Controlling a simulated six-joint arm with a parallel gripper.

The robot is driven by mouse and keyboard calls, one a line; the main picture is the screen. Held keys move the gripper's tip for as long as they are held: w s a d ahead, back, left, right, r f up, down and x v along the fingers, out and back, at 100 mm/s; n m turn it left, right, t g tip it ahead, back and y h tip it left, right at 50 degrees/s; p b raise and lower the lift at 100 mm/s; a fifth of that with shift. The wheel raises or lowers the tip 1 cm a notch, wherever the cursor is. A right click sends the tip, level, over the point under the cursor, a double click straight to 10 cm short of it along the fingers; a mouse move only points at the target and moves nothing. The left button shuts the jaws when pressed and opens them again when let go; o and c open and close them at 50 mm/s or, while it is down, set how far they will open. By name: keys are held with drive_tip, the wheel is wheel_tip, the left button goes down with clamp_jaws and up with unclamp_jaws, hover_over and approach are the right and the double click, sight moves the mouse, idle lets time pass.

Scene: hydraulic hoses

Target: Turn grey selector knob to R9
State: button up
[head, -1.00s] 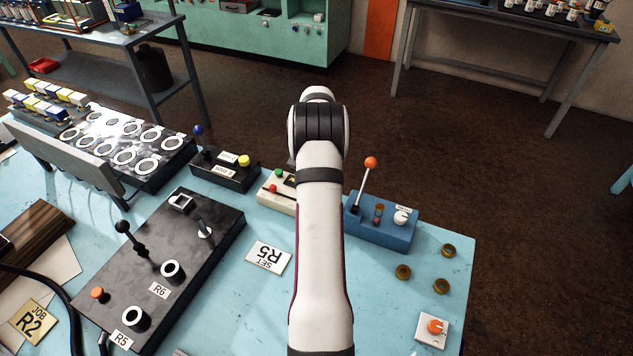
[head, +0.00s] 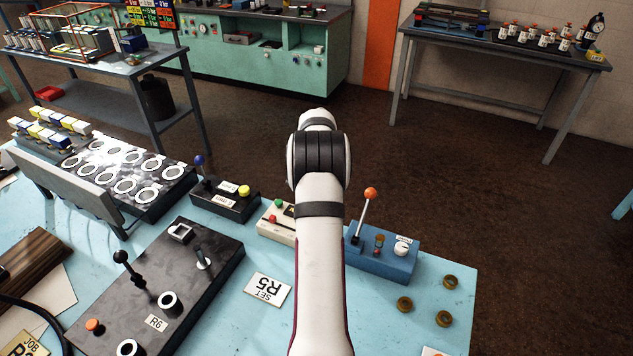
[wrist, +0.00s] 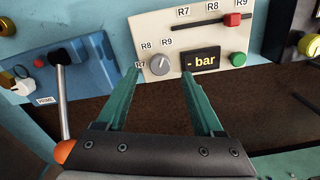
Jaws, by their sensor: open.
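The grey selector knob (wrist: 160,65) is on the front of a cream box (wrist: 210,45) in the wrist view. Labels R7, R8 and R9 sit around its left and upper side; I cannot tell clearly which one its pointer faces. My gripper (wrist: 161,74) is open and empty, with green fingers. The knob shows in the gap between the fingertips; I cannot tell how far ahead of them it is. In the head view the cream box (head: 273,219) is partly covered by my arm, and the gripper and knob are hidden.
The cream box also has a red slider (wrist: 232,19), a "- bar" display (wrist: 200,61) and a green button (wrist: 237,59). A blue box (head: 382,254) with an orange-tipped lever stands right of it, a black box (head: 225,203) left. Brown rings (head: 404,304) lie nearby.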

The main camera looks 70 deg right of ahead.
wheel_tip(320, 180, up, 12)
drive_tip(key=shift+r, duration=0.15)
drive_tip(key=w+a+r+n, duration=0.3)
drive_tip(key=w+a, duration=0.1)
drive_tip(key=a, duration=0.6)
drive_tip(key=w+a+r+n, duration=0.2)
drive_tip(key=w+a+r, duration=0.15)
drive_tip(key=a, duration=0.65)
drive_tip(key=s+a+n+y, duration=0.15)
drive_tip(key=a+n, duration=0.35)
drive_tip(key=a, duration=1.1)
drive_tip(key=s+a+f+n, duration=0.2)
drive_tip(key=s+a+f, duration=0.1)
drive_tip(key=s+a, duration=0.4)
drive_tip(key=s+a+f+n, duration=0.2)
drive_tip(key=s+a+n, duration=0.1)
drive_tip(key=s+a, duration=0.3)
drive_tip(key=shift+s+a+f+n, duration=0.3)
drive_tip(key=shift+s+a+f, duration=0.1)
drive_tip(key=shift+s, duration=0.45)
drive_tip(key=shift+d, duration=0.1)
